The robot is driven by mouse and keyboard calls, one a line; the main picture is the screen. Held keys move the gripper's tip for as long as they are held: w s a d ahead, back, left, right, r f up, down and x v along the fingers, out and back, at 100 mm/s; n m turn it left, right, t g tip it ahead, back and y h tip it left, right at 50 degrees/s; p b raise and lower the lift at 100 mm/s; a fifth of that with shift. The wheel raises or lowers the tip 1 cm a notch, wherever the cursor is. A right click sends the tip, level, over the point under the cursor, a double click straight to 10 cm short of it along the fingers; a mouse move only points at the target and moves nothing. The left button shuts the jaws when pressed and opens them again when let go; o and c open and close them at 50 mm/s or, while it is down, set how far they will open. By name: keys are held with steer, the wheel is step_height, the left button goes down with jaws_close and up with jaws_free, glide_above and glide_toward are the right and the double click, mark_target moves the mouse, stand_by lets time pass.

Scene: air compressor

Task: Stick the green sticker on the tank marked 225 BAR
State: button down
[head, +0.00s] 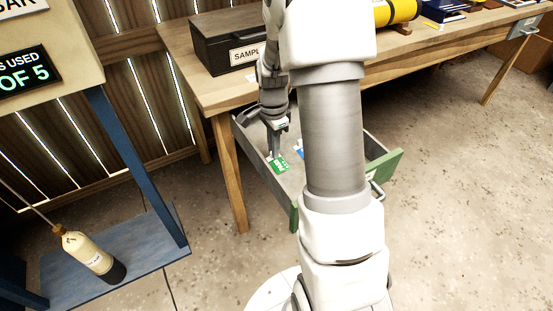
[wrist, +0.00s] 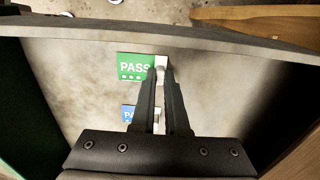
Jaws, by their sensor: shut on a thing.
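The green sticker (wrist: 135,68), marked PASS, has a pale tab at its right side, and it also shows in the head view (head: 282,165). My gripper (wrist: 162,74) is shut on this pale tab, with the green part sticking out to the left of the fingers. In the head view my gripper (head: 275,155) is down inside the open drawer. A yellow tank (head: 397,12) lies on the workbench at the upper right. No 225 BAR marking can be read on it.
A blue sticker (wrist: 128,113) lies in the drawer, partly hidden by my gripper. The drawer (head: 386,164) has a green front. A black sample box (head: 222,47) stands on the wooden workbench (head: 185,55).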

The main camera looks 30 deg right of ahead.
steer(key=shift+r, duration=0.1)
step_height(320, 180, up, 4)
steer(key=shift+r+p, duration=0.1)
steer(key=shift+p, duration=1.05)
steer(key=d+r+p, duration=0.3)
steer(key=d+r, duration=0.3)
steer(key=d, duration=0.5)
steer(key=shift+w+d+r, duration=0.3)
steer(key=shift+d, duration=0.05)
steer(key=shift+p, duration=0.3)
